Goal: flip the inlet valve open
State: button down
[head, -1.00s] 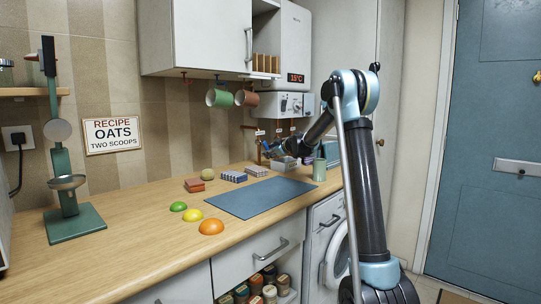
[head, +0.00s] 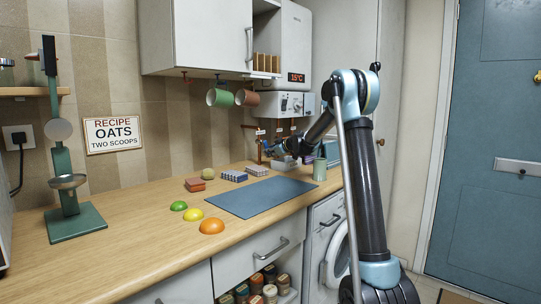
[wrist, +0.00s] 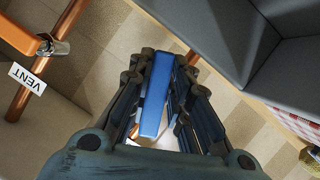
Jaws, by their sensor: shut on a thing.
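A long blue lever (wrist: 157,95) lies between the fingers of my gripper (wrist: 155,90) in the wrist view. The fingers are shut on its sides. No label for this lever shows in the wrist view, so I cannot read whether it is the inlet valve. In the head view my gripper (head: 272,148) is at the copper pipes (head: 259,148) below the boiler, small and partly hidden by my own arm. An orange lever (wrist: 22,38) on a copper pipe, with a white VENT tag (wrist: 27,78) beside it, is apart from my gripper at the left.
Grey surfaces (wrist: 225,40) stand close at the right of the wrist view. Mugs (head: 220,98) hang above.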

jog(key=c, duration=1.5)
grip_release()
jog(key=v, duration=1.2)
